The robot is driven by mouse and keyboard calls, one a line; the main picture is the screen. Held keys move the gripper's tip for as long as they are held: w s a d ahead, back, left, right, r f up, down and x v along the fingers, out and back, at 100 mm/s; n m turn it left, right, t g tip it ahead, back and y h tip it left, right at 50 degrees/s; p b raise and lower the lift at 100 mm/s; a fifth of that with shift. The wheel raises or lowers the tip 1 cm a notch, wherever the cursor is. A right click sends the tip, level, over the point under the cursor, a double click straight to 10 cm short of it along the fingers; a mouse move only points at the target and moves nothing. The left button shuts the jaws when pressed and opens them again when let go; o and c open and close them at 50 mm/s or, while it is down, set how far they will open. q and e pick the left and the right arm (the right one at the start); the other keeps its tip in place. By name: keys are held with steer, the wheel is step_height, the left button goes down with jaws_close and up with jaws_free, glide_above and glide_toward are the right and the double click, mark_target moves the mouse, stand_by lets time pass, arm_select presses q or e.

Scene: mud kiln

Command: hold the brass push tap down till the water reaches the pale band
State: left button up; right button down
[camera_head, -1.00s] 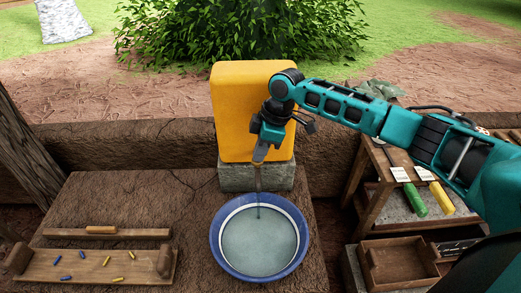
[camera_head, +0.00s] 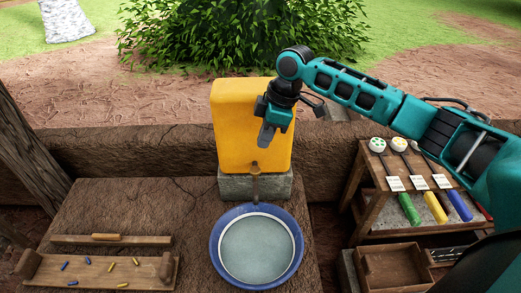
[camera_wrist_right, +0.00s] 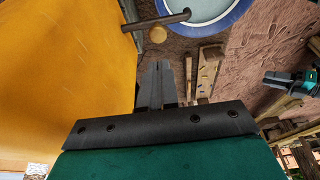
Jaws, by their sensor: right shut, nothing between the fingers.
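The brass push tap (camera_head: 255,172) sticks out from the lower front of the yellow water container (camera_head: 238,125). No stream shows under its spout. The blue-rimmed basin (camera_head: 216,262) stands below it, with greyish water (camera_head: 258,248) up against the pale band (camera_head: 228,272) inside; the exact level is hard to tell. My right gripper (camera_head: 266,138) is shut and empty, pointing down just above the tap and apart from it. In the right wrist view, its fingers (camera_wrist_right: 155,80) are together, near the tap (camera_wrist_right: 160,22). My left gripper (camera_wrist_right: 280,79) seems to show small there; its jaws are unclear.
The container sits on a grey block (camera_head: 236,187). A wooden tray (camera_head: 100,270) with several small blue and yellow pieces lies at left. A wooden stand (camera_head: 375,205) with coloured-handled tools and an open wooden box (camera_head: 396,266) are at right.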

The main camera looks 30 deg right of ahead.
steer(key=shift+v, duration=2)
steer(key=shift+w, duration=0.1)
steer(key=s+a+f+m+t+y, duration=0.2)
steer(key=s+a+f+m+t, duration=0.2)
steer(key=a+f, duration=1)
steer(key=s+d+f+m+t+h, duration=0.1)
steer(key=s+d+f+m+t, duration=0.1)
steer(key=s, duration=0.5)
steer(key=s+d+f+m+t+h, duration=0.2)
steer(key=s+f+m+t, duration=0.1)
steer(key=s, duration=0.5)
step_height(320, 180, down, 3)
steer(key=shift+d+r+m, duration=0.2)
steer(key=shift+d+m, duration=0.05)
steer(key=shift+m, duration=0.35)
